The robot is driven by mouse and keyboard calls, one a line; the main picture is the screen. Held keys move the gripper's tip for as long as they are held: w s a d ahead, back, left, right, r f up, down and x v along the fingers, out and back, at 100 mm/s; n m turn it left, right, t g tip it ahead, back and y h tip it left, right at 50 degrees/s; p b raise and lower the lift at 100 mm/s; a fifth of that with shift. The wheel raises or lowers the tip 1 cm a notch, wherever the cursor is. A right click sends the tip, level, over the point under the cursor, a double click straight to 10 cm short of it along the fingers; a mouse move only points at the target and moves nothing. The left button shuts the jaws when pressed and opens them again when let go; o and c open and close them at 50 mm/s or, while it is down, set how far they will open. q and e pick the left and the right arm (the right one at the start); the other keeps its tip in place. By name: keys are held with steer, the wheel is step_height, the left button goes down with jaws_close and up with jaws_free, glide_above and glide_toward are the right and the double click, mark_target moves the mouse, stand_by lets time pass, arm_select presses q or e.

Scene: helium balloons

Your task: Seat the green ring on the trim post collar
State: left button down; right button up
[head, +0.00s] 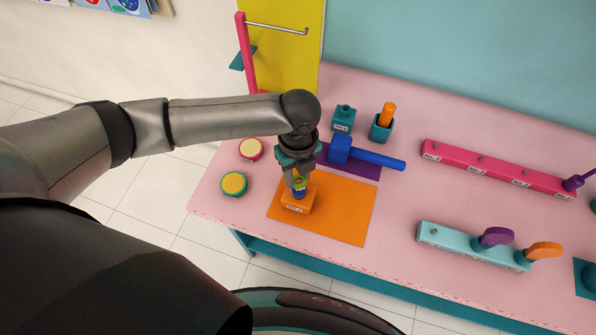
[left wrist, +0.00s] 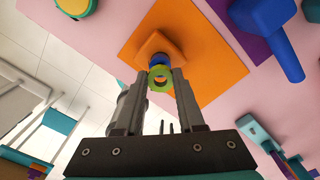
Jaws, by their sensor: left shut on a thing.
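My left gripper (head: 298,175) is shut on the green ring (left wrist: 161,79), which sits between its fingertips (left wrist: 163,76). In the head view the ring (head: 299,184) shows as a small green patch, partly hidden by the fingers. An orange block (head: 298,204) with a label on its front stands on the orange mat (head: 345,211) under the gripper. A blue post or collar (head: 298,193) rises from the block, just below the ring; it also shows in the left wrist view (left wrist: 156,62). I cannot tell whether ring and post touch. My right gripper is not in view.
A blue mallet-like thing (head: 375,158) lies on a purple mat just behind. Teal holders (head: 342,119) stand farther back. Two round pads (head: 234,184) lie at left. A pink rail (head: 495,167) and a pale blue rail (head: 460,244) lie at right. The pink table is clear between.

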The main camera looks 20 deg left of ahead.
arm_select(q)
steer(key=shift+f+b, duration=0.45)
steer(key=shift+f, duration=0.75)
steer(key=shift+c, duration=2.2)
jaws_free()
step_height(320, 180, up, 15)
steer(key=shift+p, duration=0.3)
